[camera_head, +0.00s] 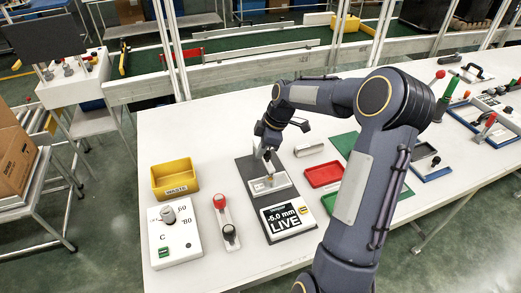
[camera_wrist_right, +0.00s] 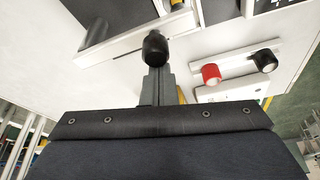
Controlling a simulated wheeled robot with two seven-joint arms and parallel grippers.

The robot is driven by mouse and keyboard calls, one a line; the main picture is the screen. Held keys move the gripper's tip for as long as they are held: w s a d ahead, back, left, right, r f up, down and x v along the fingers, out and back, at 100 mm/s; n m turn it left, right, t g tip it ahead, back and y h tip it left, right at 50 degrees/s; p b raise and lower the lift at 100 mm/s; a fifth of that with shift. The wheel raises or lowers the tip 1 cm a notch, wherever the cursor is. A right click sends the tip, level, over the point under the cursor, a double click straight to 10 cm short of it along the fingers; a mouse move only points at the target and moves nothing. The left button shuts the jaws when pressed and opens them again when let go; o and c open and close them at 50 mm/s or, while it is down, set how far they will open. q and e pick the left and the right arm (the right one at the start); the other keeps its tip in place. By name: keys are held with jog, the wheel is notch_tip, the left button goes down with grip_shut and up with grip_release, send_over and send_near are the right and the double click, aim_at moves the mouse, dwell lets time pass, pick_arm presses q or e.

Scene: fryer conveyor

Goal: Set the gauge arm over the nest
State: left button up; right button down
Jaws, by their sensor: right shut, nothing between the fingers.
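The gauge fixture has a dark grey base plate (camera_head: 246,167), a white block (camera_head: 283,186) and a panel reading "-5.0 mm LIVE" (camera_head: 288,217). My right gripper (camera_head: 267,153) is shut and empty, pointing down above the block. In the right wrist view, a black rounded knob (camera_wrist_right: 155,47) is at the tips of the shut fingers (camera_wrist_right: 157,80); I cannot tell whether they touch. A white bar-like edge (camera_wrist_right: 108,50) runs behind the knob. The gauge arm cannot be told apart clearly from the block, and the nest is partly hidden. My left gripper is not in view.
Left of the fixture are a bar with red and black knobs (camera_head: 223,213), a yellow bin (camera_head: 175,177) and a white dial box (camera_head: 173,238). A red tray (camera_head: 323,174) lies to its right. My right arm covers the table's middle right.

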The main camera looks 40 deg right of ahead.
jog(key=shift+d, duration=0.2)
jog(key=w+a, duration=0.2)
jog(key=a, duration=0.2)
jog(key=b+v, duration=0.1)
jog(key=v, duration=0.9)
jog(key=shift+b, duration=0.4)
jog(key=shift+d, duration=0.1)
